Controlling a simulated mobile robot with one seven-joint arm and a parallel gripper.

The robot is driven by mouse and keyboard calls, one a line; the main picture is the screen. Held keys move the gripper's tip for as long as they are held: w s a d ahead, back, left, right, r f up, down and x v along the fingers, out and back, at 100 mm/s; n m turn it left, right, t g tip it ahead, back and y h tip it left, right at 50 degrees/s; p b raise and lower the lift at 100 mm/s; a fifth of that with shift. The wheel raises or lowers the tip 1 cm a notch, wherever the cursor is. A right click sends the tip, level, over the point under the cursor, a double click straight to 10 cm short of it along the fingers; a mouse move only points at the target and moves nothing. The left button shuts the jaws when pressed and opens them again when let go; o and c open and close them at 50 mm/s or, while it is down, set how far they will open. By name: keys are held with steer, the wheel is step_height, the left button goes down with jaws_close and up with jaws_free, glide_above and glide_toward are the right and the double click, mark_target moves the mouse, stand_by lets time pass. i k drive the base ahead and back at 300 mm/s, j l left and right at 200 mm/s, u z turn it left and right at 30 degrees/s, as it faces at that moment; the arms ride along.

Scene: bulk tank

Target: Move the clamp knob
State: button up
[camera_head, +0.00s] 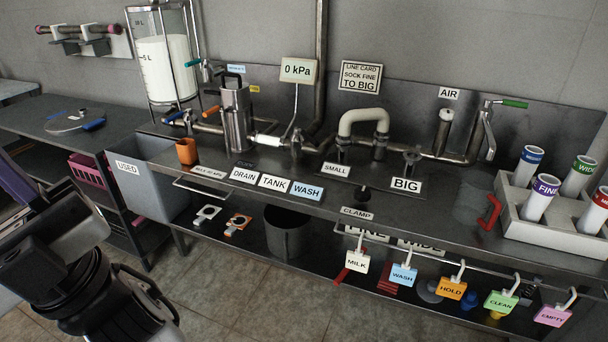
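A small dark knob (364,193) stands on the grey steel bench just behind the white CLAMP label (357,213). It is small in the view, and its exact shape is hard to tell. Part of my arm shows at the lower left, well to the left of the knob and apart from it. I cannot make out gripper fingers in this view. Nothing visible touches the knob.
SMALL (337,170) and BIG (405,185) labels and pipework stand behind the knob. A rail with several hanging tags, including MILK (356,263), runs along the front. A white rack (546,231) of tubes stands right; an orange cup (187,152) stands left.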

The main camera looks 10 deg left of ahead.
mark_target(362, 195)
steer(key=i+l+u, duration=0.8)
steer(key=k+j, duration=0.05)
steer(key=j, duration=0.05)
